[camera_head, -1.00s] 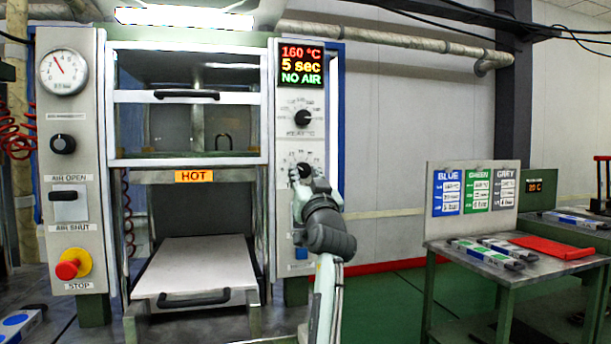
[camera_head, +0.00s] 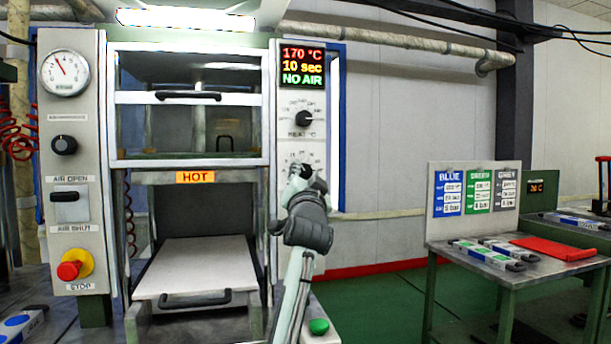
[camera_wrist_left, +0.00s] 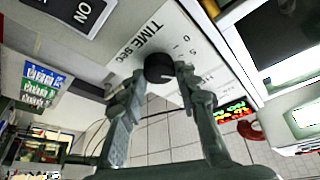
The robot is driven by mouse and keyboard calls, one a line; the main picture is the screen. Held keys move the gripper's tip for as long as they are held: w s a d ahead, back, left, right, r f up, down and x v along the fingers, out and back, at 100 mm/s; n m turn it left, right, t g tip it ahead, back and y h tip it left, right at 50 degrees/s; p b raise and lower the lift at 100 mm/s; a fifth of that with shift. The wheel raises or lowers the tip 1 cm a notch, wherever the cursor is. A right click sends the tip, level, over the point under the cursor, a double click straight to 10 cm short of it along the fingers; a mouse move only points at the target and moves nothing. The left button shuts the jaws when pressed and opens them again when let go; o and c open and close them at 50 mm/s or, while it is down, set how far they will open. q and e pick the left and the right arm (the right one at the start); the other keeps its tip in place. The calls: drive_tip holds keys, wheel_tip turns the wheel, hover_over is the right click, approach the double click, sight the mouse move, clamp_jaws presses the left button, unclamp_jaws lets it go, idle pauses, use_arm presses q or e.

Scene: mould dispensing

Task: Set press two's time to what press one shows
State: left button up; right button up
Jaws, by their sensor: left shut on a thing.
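The press in front of me has a display (camera_head: 302,67) reading 170 °C, 10 sec and NO AIR. Below it sits the black heat knob (camera_head: 303,119), clear of my arm. Lower on the same panel is the time knob, with my left gripper (camera_head: 303,173) at it. In the left wrist view the black time knob (camera_wrist_left: 158,67) lies between my fingertips, beside the label TIME/sec (camera_wrist_left: 147,40), and the gripper is shut on it. I cannot tell from the frames whether this is press one or two. My right gripper is out of view.
The press's left panel carries a gauge (camera_head: 65,73), an air lever (camera_head: 66,197) and a red stop button (camera_head: 70,270). A table (camera_head: 470,258) at right holds moulds and a settings board (camera_head: 473,192). A small display (camera_head: 536,187) behind it is unreadable.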

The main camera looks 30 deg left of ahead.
use_arm(q)
drive_tip(key=o, duration=1.1)
drive_tip(key=shift+o, duration=0.2)
drive_tip(key=v, duration=1.2)
